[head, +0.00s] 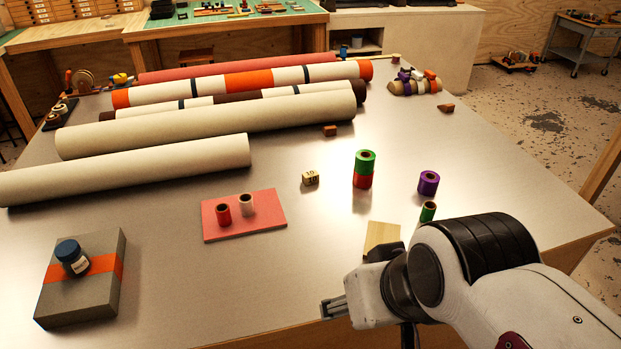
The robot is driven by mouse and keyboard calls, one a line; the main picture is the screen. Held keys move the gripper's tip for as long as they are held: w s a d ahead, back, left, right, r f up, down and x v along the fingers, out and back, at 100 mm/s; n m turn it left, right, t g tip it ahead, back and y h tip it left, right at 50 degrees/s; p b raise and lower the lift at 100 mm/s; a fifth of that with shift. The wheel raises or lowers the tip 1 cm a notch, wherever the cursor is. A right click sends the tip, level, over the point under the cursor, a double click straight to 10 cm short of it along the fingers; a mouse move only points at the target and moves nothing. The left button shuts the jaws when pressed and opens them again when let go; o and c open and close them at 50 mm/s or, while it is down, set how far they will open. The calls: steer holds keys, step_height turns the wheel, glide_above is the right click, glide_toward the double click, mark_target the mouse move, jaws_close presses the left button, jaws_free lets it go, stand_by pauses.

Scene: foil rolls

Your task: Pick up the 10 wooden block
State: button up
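The wooden block marked 10 (310,178) is a small pale cube with dark numerals on its faces. It stands on the grey table near the middle in the head view, with bare table around it. My gripper (333,309) is near the table's front edge, nearer the camera than the block and well apart from it. Its fingers point left and look small and partly seen from the side, so I cannot tell how far apart they are. Nothing clearly shows between them.
A green roll on a red one (364,169) stands right of the block. A purple roll (428,183) and a pale wooden board (382,238) are further right. A pink board (243,214) with two small rolls lies left. Long rolls (206,119) lie behind.

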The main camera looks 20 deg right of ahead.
steer(key=w+a+m+g+y, duration=0.1)
steer(key=w+a+m+y, duration=0.25)
steer(key=a, duration=0.35)
steer(key=w+a+r+m+t+y, duration=0.1)
steer(key=w+a+m+y, duration=0.45)
steer(key=w, duration=0.65)
steer(key=m+t+h, duration=0.7)
steer(key=m+t, duration=0.1)
steer(key=m, duration=1.6)
glide_above(319, 199)
steer(key=f, duration=1.3)
steer(key=shift+s+a+f, duration=0.15)
steer(key=shift+a+f, duration=0.15)
steer(key=shift+d+f+m, duration=0.3)
steer(key=shift+d, duration=0.1)
